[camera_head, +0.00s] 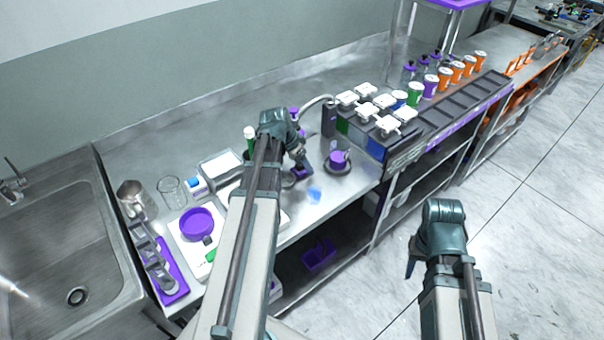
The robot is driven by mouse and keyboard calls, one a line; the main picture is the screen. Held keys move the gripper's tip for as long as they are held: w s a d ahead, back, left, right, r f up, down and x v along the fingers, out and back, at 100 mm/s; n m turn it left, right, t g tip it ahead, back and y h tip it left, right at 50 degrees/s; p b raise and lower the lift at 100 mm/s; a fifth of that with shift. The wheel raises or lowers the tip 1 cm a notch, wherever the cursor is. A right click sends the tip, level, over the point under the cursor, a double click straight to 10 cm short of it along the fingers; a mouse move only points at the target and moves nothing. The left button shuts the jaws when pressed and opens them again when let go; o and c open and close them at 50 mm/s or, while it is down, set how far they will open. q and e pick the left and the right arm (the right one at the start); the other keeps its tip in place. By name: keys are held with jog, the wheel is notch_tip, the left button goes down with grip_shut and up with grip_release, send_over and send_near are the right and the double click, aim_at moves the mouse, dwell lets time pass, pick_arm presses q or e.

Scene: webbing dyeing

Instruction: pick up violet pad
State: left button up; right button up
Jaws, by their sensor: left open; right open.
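A small dark violet piece (302,173), which may be the violet pad, lies on the steel counter directly below my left gripper (300,159). The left gripper is open and points down, close to that piece; I cannot tell whether they touch. A violet cup-like object (338,158) sits on a dark round dish to the right of the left gripper. My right gripper (411,265) is open, over the floor in front of the counter, away from the objects. My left forearm hides part of the counter's middle.
A violet round dish (197,223) rests on a white board at the left. A violet tray (172,284) with metal tools lies near the sink (60,240). White-topped containers (367,110) and a dark compartment rack (450,120) stand right. A blue patch (314,194) lies near the counter's front.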

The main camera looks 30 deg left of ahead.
pick_arm(q)
jog(key=c, duration=1.1)
jog(key=shift+r, duration=0.1)
jog(key=shift+c, duration=0.2)
